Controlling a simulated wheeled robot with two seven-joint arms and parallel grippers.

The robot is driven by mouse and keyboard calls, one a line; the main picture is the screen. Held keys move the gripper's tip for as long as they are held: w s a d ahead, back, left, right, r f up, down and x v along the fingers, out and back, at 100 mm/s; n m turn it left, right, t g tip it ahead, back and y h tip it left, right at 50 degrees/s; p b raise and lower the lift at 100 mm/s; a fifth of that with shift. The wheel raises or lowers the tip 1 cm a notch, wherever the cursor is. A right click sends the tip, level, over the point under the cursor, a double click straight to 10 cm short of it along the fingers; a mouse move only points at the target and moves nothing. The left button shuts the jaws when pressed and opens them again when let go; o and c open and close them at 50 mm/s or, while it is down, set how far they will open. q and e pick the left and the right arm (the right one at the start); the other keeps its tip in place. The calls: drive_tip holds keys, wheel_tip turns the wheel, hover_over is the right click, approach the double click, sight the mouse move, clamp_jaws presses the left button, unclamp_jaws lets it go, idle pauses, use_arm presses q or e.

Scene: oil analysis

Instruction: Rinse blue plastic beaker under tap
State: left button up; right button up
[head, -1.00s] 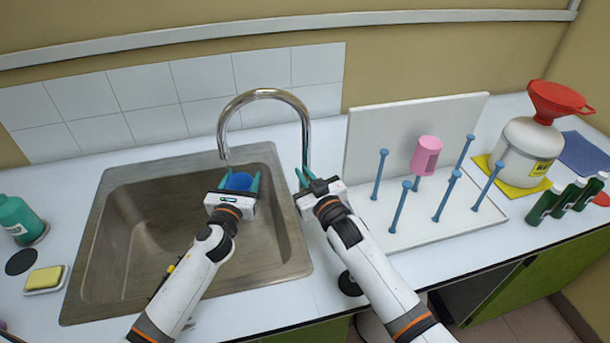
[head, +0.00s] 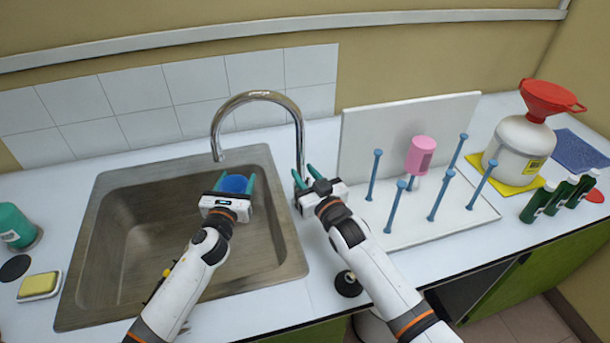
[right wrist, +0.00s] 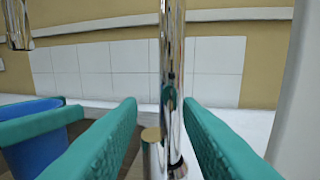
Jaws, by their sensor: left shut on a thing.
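The blue beaker (head: 234,184) is held by my left gripper (head: 235,182), shut on it, over the sink (head: 135,225). It sits slightly right of and below the tap's spout end in the head view. The chrome tap (head: 257,95) arches over the sink; no water stream shows. My right gripper (head: 306,174) is open and empty at the tap's upright. In the right wrist view the tap's upright (right wrist: 172,60) stands beyond and between its teal fingers (right wrist: 160,112). The beaker (right wrist: 35,150) and left gripper's fingers show at the left edge there.
A white peg rack (head: 425,225) with blue pegs and a pink beaker (head: 421,155) stands right of the tap. Beyond it are a white jug (head: 520,150) with red funnel (head: 548,98) and green bottles (head: 557,196). A yellow sponge (head: 39,285) lies left of the sink.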

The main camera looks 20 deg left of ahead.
drive_tip(key=shift+s+d+f, duration=0.1)
drive_tip(key=shift+s+d, duration=0.3)
drive_tip(key=shift+s, duration=0.05)
drive_tip(key=v, duration=1.1)
use_arm(q)
drive_tip(key=s+d, duration=0.3)
drive_tip(key=s, duration=0.4)
drive_tip(key=shift+d, duration=0.4)
use_arm(e)
drive_tip(key=shift+r, duration=0.35)
drive_tip(key=shift+a, duration=0.1)
use_arm(q)
drive_tip(key=shift+p, duration=0.3)
idle(0.5)
